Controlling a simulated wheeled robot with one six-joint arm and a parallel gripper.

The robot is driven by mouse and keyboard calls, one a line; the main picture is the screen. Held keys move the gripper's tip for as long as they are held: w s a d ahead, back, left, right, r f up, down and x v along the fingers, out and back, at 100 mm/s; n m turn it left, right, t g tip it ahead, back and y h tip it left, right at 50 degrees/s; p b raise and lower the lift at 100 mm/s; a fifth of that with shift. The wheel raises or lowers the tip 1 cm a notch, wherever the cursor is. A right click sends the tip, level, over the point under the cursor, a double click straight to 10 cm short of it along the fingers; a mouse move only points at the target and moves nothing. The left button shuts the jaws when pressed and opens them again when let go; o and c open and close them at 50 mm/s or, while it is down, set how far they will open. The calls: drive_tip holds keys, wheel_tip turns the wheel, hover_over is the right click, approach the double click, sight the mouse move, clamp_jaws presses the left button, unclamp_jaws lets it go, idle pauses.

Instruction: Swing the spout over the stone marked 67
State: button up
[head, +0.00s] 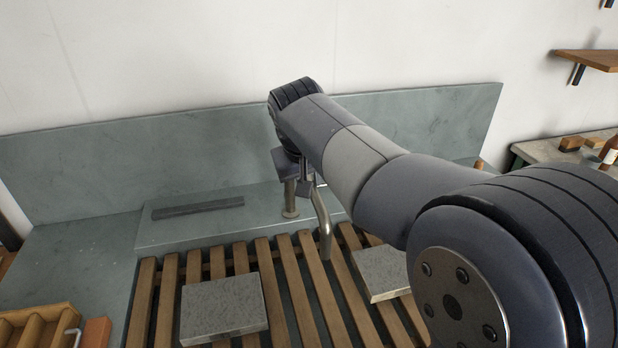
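A metal spout (323,228) rises from near the back ledge and bends down over the wooden slats, its lower end between two grey stones. My gripper (304,188) is at the upper part of the spout, beside a short upright post (290,203). The fingers are small and partly hidden by the wrist, so I cannot tell whether they are closed on the spout. One stone (223,306) lies on the slats left of the spout. Another stone (381,272) lies to the right, partly hidden by my arm. No number is readable on either stone.
The slatted rack (283,275) sits in a grey stone sink with a tall back panel (130,170). A dark strip (198,208) lies on the back ledge. A wooden tray (35,325) is at lower left. A side table (545,152) with a brown bottle (609,152) stands right.

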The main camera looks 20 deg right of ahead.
clamp_jaws()
drive_tip(key=shift+d+n, duration=0.3)
drive_tip(key=shift+d, duration=0.4)
drive_tip(key=w+d+n+y+p, duration=0.1)
drive_tip(key=w+d+n+p, duration=0.1)
drive_tip(key=d, duration=0.5)
drive_tip(key=w+d+n+y+p, duration=0.2)
drive_tip(key=w+d+n, duration=0.1)
drive_tip(key=d+n, duration=0.2)
drive_tip(key=shift+w+d+n, duration=0.25)
drive_tip(key=shift+d+n, duration=0.05)
drive_tip(key=shift+d, duration=1.05)
drive_tip(key=o, duration=0.9)
unclamp_jaws()
drive_tip(key=shift+c, duration=0.2)
